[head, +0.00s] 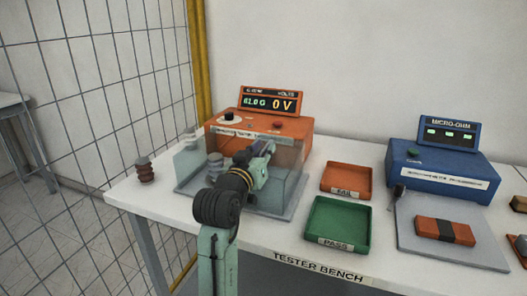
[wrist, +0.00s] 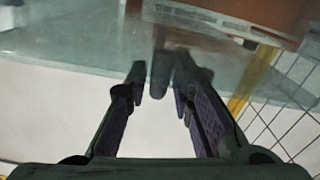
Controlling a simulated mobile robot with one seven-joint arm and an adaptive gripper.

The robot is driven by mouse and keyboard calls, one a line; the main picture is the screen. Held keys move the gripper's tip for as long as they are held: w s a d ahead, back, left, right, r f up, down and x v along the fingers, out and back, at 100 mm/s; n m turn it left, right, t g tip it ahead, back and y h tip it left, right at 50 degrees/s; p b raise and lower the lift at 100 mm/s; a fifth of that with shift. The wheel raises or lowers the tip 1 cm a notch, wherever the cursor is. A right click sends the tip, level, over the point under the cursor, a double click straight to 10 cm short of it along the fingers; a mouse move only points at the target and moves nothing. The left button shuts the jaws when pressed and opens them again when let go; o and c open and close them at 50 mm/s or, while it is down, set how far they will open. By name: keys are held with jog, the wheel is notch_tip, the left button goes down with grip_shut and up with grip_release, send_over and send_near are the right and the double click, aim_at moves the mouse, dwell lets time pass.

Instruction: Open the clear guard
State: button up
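The clear guard (head: 292,182) is a see-through box in front of the orange tester (head: 290,145), on a grey base plate (head: 275,212). Its panels look lowered, but my arm covers much of its front. In the wrist view the clear guard (wrist: 60,48) fills the upper part as a greenish pane. My gripper (head: 268,150) is at the guard; I cannot tell whether it touches it. In the wrist view my gripper (wrist: 160,95) is open, its two fingers apart. A dark shape (wrist: 165,68) shows between the fingertips; I cannot tell if it is a handle or a reflection.
A ribbed brown bushing (head: 146,170) stands on the bench's left end. A grey ribbed piece (head: 215,161) shows behind the guard's clear panel. The orange FAIL tray (head: 347,180), green PASS tray (head: 343,224) and blue micro-ohm meter (head: 440,170) are right. A mesh fence (head: 110,90) stands left.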

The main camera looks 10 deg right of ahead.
jog(key=shift+o, duration=0.6)
jog(key=shift+d, duration=0.1)
jog(key=v, duration=1.2)
